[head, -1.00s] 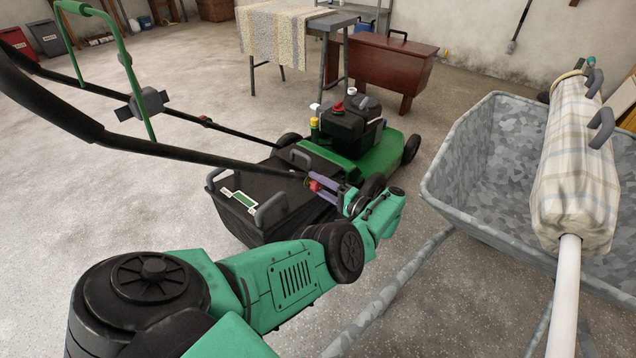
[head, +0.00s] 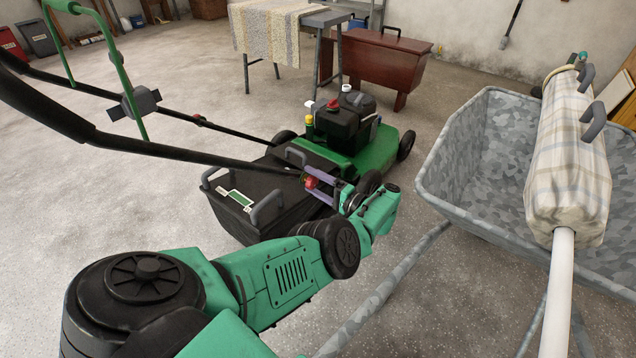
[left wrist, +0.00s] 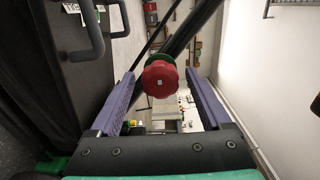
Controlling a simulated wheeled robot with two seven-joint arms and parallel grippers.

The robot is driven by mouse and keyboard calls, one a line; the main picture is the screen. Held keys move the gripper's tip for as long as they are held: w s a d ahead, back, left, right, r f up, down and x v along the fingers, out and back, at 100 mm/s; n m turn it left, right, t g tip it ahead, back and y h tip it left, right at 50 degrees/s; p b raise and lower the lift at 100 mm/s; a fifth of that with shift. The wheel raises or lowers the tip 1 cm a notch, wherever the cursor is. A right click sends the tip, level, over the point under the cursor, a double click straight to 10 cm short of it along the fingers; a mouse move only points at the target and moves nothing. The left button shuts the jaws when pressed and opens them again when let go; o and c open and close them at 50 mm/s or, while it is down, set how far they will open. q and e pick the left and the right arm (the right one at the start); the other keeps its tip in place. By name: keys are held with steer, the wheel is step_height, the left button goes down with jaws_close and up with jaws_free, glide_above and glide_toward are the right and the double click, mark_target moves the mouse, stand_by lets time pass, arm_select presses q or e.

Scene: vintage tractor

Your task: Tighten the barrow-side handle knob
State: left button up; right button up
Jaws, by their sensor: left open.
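The barrow-side handle knob is a red knob (head: 311,183) on the black lower handle bar (head: 225,160) of the green mower (head: 372,152). In the left wrist view the red knob (left wrist: 160,79) sits between the two purple fingers, with a visible gap on each side. My left gripper (head: 318,186) is open around the knob from the barrow side. The same gripper (left wrist: 160,100) shows both fingers apart in the left wrist view. My right gripper is out of view.
The grey wheelbarrow (head: 445,150) with a plaid-covered bundle (head: 570,165) stands at the right. The black grass bag (head: 240,222) with grey handles lies close under the gripper. A second red knob (head: 199,119) is on the far bar. Concrete floor (head: 110,190) is open at the left.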

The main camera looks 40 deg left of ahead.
arm_select(q)
steer(key=shift+d, duration=0.3)
arm_select(e)
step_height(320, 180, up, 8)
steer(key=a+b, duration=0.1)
steer(key=b, duration=0.4)
arm_select(q)
steer(key=d, duration=1.4)
steer(key=shift+w, duration=0.2)
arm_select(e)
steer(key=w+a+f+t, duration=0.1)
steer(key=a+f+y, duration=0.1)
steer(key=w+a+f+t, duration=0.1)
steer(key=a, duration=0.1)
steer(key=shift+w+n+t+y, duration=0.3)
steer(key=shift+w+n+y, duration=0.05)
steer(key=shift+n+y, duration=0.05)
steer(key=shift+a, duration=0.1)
